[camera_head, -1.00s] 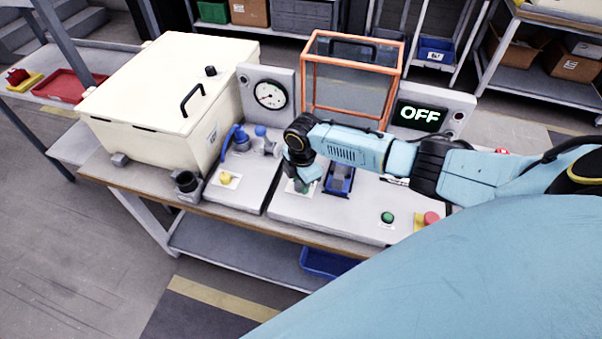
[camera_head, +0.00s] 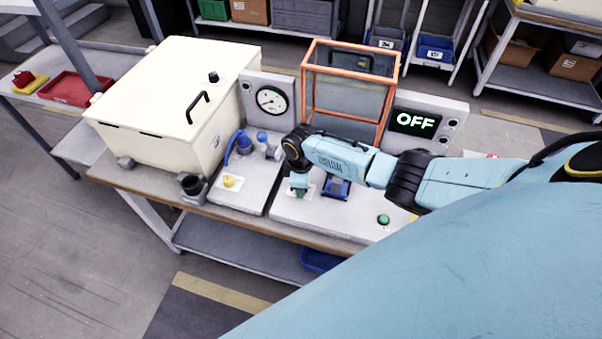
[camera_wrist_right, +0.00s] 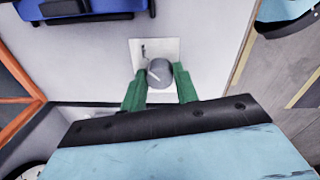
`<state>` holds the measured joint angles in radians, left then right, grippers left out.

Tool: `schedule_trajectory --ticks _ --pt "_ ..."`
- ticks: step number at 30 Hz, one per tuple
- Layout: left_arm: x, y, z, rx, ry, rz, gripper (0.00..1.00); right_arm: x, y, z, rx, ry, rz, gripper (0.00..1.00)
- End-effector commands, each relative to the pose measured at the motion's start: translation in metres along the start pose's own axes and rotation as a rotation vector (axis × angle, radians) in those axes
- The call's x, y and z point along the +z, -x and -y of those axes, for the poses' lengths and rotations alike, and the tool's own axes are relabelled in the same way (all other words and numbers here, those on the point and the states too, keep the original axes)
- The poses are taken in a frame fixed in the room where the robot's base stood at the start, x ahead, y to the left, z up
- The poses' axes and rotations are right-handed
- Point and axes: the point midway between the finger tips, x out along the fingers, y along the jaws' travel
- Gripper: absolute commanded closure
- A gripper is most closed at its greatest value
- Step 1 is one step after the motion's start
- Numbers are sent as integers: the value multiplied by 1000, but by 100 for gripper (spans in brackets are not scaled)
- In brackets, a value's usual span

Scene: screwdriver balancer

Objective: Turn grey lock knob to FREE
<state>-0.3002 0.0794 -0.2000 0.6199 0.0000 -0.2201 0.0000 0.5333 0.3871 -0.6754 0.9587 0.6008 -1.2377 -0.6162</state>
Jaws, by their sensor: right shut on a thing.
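The grey lock knob (camera_wrist_right: 159,73) shows in the right wrist view on a pale label plate (camera_wrist_right: 140,48) fixed to the light bench top. My right gripper (camera_wrist_right: 160,92) has its green fingers on either side of the knob and is shut on it. In the head view my right gripper (camera_head: 299,184) reaches down to the plate, and the knob is hidden behind it. A light mark runs across the knob's top, but I cannot read the label. My left gripper is not in view.
A blue fixture (camera_head: 337,189) stands just right of my gripper. A green button (camera_head: 383,219) is farther right. The orange-framed guard (camera_head: 350,90) and an OFF display (camera_head: 415,122) stand behind. A yellow knob (camera_head: 229,181) sits to the left.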

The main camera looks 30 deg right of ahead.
Motion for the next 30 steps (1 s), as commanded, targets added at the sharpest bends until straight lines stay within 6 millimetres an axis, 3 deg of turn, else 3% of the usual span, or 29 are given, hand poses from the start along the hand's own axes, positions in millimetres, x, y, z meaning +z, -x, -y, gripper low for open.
schedule_trajectory --ticks 14,15,20,30 --pt "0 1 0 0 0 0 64 1 0 -2 2 -17 2 93" --pt "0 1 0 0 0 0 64 1 1 -2 2 -17 2 69" --pt "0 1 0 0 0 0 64 1 0 -1 2 -16 1 48" --pt "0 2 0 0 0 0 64 0 3 0 1 -14 0 48"
